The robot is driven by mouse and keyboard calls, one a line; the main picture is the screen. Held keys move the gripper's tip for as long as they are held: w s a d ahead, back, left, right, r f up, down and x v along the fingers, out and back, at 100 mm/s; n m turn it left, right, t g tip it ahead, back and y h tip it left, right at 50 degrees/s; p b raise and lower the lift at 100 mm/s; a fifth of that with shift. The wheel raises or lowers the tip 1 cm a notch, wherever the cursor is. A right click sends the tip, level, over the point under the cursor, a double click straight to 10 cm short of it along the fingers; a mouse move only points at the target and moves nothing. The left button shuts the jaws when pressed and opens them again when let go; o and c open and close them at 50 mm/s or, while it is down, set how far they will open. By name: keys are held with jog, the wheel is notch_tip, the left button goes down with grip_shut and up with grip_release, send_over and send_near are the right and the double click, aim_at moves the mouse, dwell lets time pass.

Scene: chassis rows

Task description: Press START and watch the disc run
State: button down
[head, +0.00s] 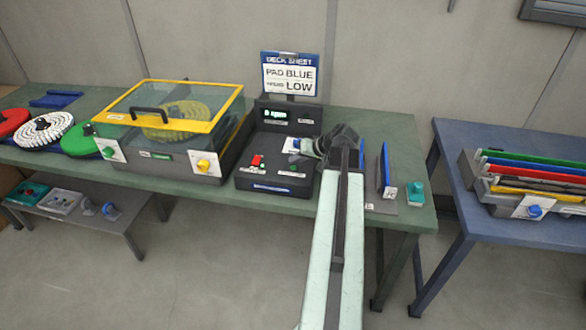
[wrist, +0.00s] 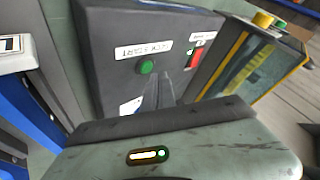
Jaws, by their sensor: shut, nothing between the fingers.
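The dark control box (head: 275,183) stands mid-bench, with a lit green display (head: 275,115) that seems to read a single digit and "rpm". In the wrist view, a round green button (wrist: 147,67) sits below a label ending in "START" (wrist: 143,50); the button's top is uncovered. My gripper (wrist: 164,88) is shut and empty, its tips close to the button, below and right of it; contact cannot be told. A yellowish disc (head: 172,117) lies under the clear, yellow-framed lid (head: 222,108), which is down.
A red switch (wrist: 197,56) is beside the green button. A sign (head: 290,74) reads "PAD BLUE", "LOW". Red, white and green discs (head: 45,130) lie at the left. Upright blue panels (head: 385,165) stand right of my arm. A blue table (head: 480,235) holds coloured strips.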

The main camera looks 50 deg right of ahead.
dwell(0.8)
jog(key=shift+w+f+b, duration=0.15)
jog(key=shift+f+b, duration=0.3)
